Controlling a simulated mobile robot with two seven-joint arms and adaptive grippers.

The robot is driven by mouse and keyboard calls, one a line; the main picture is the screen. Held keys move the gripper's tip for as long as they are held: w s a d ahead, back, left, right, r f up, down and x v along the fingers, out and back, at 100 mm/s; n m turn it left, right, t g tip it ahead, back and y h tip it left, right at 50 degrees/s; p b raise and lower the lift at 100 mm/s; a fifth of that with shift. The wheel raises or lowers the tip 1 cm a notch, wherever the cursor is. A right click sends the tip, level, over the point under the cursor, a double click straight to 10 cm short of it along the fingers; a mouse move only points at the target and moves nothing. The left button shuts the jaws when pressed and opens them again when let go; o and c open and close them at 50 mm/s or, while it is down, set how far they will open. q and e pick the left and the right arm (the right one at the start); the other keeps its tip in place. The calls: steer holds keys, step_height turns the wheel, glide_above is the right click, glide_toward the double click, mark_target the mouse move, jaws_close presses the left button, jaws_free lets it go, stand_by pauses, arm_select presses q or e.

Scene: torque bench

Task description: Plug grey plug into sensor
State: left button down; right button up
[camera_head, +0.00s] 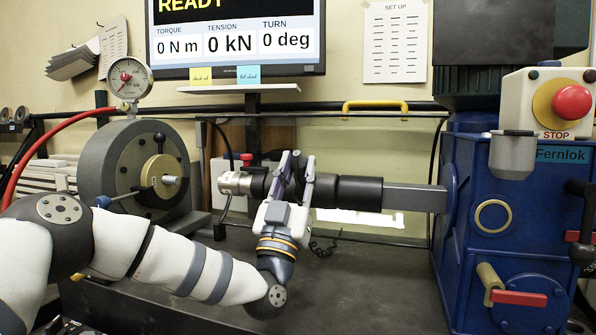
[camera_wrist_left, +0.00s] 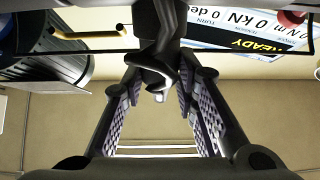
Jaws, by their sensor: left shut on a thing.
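My left gripper (camera_head: 297,162) points up in front of the dark horizontal shaft line in the head view. In the left wrist view its fingers (camera_wrist_left: 160,78) close around a small dark piece with a pale tip (camera_wrist_left: 158,97), which seems to be the grey plug. The fingers hide most of it. The sensor seems to be the thick black cylinder (camera_head: 360,192) in the shaft line, just right of the gripper. I cannot tell whether the plug touches it. My right gripper is not in view.
A silver coupling (camera_head: 235,183) joins the shaft line left of the gripper. The grey round head (camera_head: 118,170) with a gauge (camera_head: 128,78) stands left, the blue machine (camera_head: 500,245) right. A coiled black cable (camera_head: 322,247) lies behind the gripper. The dark bench top (camera_head: 370,290) is clear in front.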

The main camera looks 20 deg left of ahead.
arm_select(q)
steer(key=c, duration=1.2)
jaws_free()
steer(key=shift+s, duration=0.1)
steer(key=v, duration=1.2)
